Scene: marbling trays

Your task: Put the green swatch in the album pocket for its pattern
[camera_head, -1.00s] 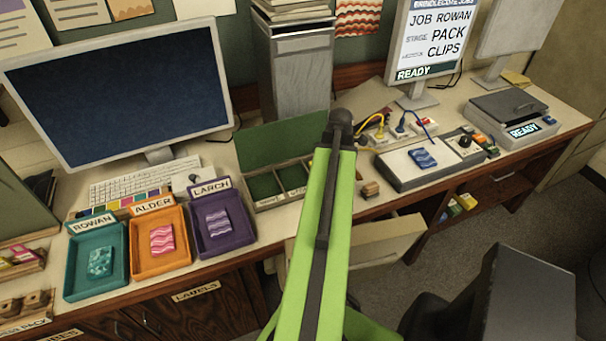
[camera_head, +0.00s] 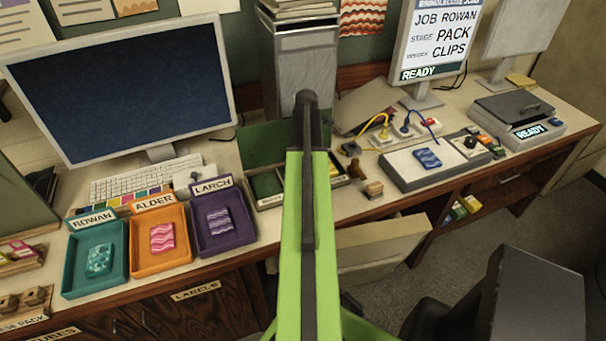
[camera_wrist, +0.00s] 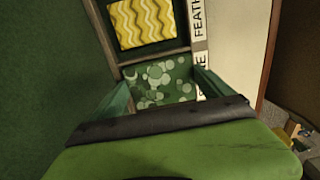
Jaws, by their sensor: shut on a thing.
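The green swatch (camera_wrist: 158,82), with pale round spots, is between the fingers of my gripper (camera_wrist: 162,88) in the wrist view. My gripper is shut on it, over or in an album pocket beside a partly hidden label ending in "NE"; I cannot tell whether it touches the bottom. A yellow wavy swatch (camera_wrist: 142,22) lies in the adjoining pocket, beside a label starting "FEATH". In the head view the open album (camera_head: 264,186) stands on the desk, partly hidden by my arm. My gripper and the green swatch are hidden there.
Left of the album stand the purple Larch tray (camera_head: 240,235), orange Alder tray (camera_head: 150,266) and teal Rowan tray (camera_head: 75,285), each holding a swatch. A wooden block (camera_head: 374,189) and a grey device (camera_head: 405,178) with a blue swatch are to the right. The monitor (camera_head: 120,80) stands behind.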

